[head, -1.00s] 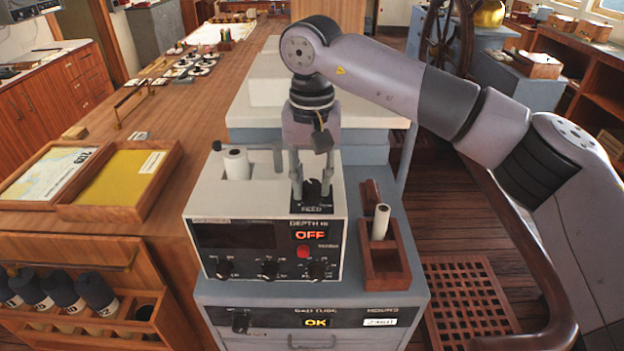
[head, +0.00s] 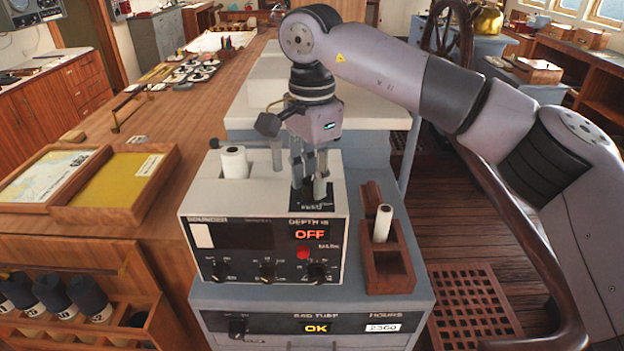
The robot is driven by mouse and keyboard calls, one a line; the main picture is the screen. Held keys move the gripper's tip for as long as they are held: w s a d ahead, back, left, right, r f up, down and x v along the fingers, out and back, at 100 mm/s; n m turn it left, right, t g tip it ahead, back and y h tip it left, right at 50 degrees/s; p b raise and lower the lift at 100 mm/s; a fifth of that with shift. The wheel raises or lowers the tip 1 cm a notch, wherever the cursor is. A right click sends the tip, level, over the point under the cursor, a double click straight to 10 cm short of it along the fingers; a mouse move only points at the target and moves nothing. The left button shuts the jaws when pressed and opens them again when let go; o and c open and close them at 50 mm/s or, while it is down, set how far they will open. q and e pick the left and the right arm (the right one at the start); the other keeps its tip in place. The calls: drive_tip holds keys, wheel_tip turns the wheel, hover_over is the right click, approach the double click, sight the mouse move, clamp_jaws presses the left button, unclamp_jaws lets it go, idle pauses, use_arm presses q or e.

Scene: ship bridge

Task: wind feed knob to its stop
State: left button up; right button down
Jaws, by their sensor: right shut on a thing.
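The sounder box (head: 217,207) stands on a grey cabinet, its front display reading OFF. The black feed plate (head: 303,203) is on its top right, under my right gripper. My right gripper (head: 308,192) points down and is shut on the feed knob, which is mostly hidden behind the fingers. The lettering on the plate is partly covered. My left gripper is not in view.
A white paper roll (head: 234,163) sits in the top of the box at left. A wooden holder (head: 388,262) with another white roll (head: 382,223) stands close at right. A wooden tray (head: 110,208) lies on the counter at left.

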drive_tip(key=m+b, duration=0.1)
drive_tip(key=m, duration=0.6)
drive_tip(key=shift+b, duration=0.3)
drive_tip(key=m+b, duration=0.1)
drive_tip(key=m, duration=0.5)
drive_tip(key=shift+m, duration=0.4)
drive_tip(key=m+b, duration=0.2)
drive_tip(key=m, duration=0.4)
drive_tip(key=m+b, duration=0.2)
drive_tip(key=m, duration=0.4)
drive_tip(key=shift+m, duration=0.4)
drive_tip(key=m+b, duration=0.1)
drive_tip(key=m, duration=0.2)
drive_tip(key=shift+m, duration=0.3)
drive_tip(key=m+b, duration=0.1)
drive_tip(key=m, duration=0.3)
drive_tip(key=shift+b, duration=0.3)
drive_tip(key=m+b, duration=0.1)
drive_tip(key=m, duration=0.3)
drive_tip(key=shift+m+b, duration=0.85)
drive_tip(key=shift+m, duration=1.05)
drive_tip(key=shift+r, duration=0.1)
